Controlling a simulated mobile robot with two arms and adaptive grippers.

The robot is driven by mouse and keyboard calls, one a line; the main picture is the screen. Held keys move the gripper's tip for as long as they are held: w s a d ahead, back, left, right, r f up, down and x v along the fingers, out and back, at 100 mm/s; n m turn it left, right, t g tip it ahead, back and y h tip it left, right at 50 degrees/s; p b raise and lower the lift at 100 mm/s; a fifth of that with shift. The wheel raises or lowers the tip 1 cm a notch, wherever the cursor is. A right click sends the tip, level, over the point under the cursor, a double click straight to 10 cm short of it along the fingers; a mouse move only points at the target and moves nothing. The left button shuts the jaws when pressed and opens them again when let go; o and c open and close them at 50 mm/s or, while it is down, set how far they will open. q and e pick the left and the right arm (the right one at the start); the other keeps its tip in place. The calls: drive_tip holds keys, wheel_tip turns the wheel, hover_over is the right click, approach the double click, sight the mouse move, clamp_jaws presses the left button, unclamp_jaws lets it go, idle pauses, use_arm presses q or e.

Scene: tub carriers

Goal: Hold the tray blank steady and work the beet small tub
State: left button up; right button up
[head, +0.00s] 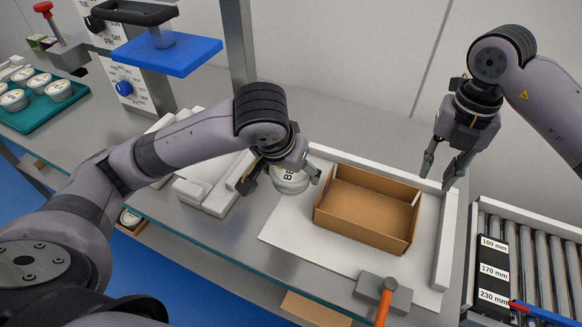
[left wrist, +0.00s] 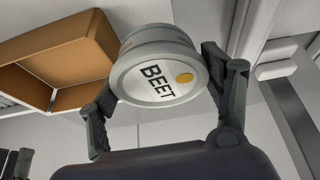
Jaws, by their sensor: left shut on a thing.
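The beet small tub (head: 289,184) is a round whitish-grey tub just left of the tray in the head view, partly covered by my left gripper. Its lid, marked BEET with an orange dot, faces the camera in the left wrist view (left wrist: 145,88). My left gripper (head: 284,178) is shut on the tub, one finger on each side. I cannot tell whether the tub touches the surface below. The tray blank (head: 365,207) is an open, empty brown cardboard tray on a white board. My right gripper (head: 437,180) is open and empty, above the tray's far right corner.
White rails edge the white board (head: 290,227) behind and right. An orange-handled tool (head: 384,300) lies at its front edge. A roller conveyor (head: 540,265) with size labels is at right. A teal tray (head: 45,112) of tubs and a blue-plated press (head: 168,55) stand left.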

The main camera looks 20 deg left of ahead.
sight(411, 218)
wheel_tip(411, 218, down, 12)
drive_tip(key=shift+r, duration=0.1)
idle(0.5)
clamp_jaws()
idle(0.3)
drive_tip(key=c, duration=0.5)
unclamp_jaws()
drive_tip(key=o, duration=0.5)
clamp_jaws()
